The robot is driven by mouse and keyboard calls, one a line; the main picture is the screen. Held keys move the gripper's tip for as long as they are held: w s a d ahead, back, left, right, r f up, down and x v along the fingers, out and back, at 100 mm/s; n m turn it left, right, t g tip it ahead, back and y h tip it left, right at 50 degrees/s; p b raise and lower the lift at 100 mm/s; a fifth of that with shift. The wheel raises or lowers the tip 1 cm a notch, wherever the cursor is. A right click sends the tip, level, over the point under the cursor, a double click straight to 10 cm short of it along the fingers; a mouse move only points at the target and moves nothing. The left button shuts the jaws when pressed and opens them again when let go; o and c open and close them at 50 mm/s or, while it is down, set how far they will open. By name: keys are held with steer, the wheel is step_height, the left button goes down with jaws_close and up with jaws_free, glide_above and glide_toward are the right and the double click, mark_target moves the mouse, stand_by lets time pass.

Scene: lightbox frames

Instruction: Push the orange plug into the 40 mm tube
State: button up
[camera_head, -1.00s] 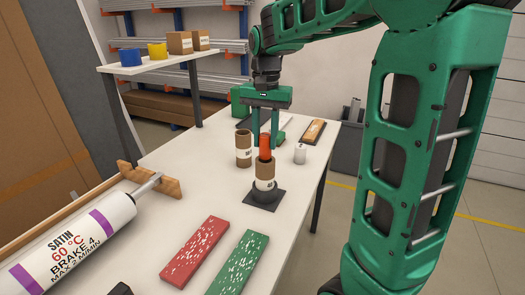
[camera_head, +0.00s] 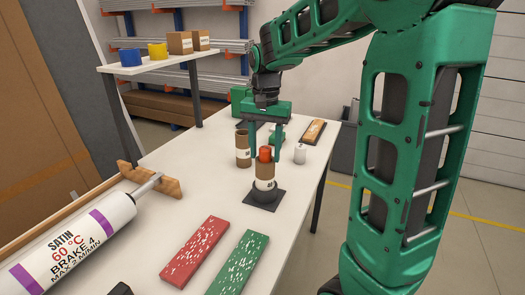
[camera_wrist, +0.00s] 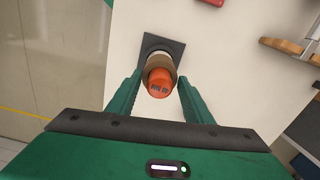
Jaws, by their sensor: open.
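The orange plug (camera_head: 265,154) stands in the top of an upright brown cardboard tube (camera_head: 265,170), with its upper part showing above the rim. The tube has a white band and stands in a black base (camera_head: 264,197) on the table. In the wrist view, the orange plug (camera_wrist: 160,83) fills the middle and bears dark lettering that I cannot read surely. My gripper (camera_wrist: 160,76) is open, with one finger on each side of the plug and a visible gap to each. The inner end of the plug is hidden inside the tube.
Another brown tube (camera_head: 243,150) stands close by at the left, and a small white cylinder (camera_head: 300,153) at the right. Red (camera_head: 195,250) and green (camera_head: 238,263) speckled strips lie in front. A large labelled cylinder (camera_head: 75,240) fills the left foreground.

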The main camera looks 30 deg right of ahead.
mark_target(265, 148)
step_height(265, 148, up, 12)
steer(key=s+d+f+n, duration=0.1)
steer(key=s+f, duration=0.7)
steer(key=s, duration=0.5)
steer(key=s+d+f+n, duration=0.2)
steer(key=s+f, duration=0.7)
steer(key=s, duration=0.5)
steer(key=shift+d+f, duration=0.15)
steer(key=shift+f, duration=0.05)
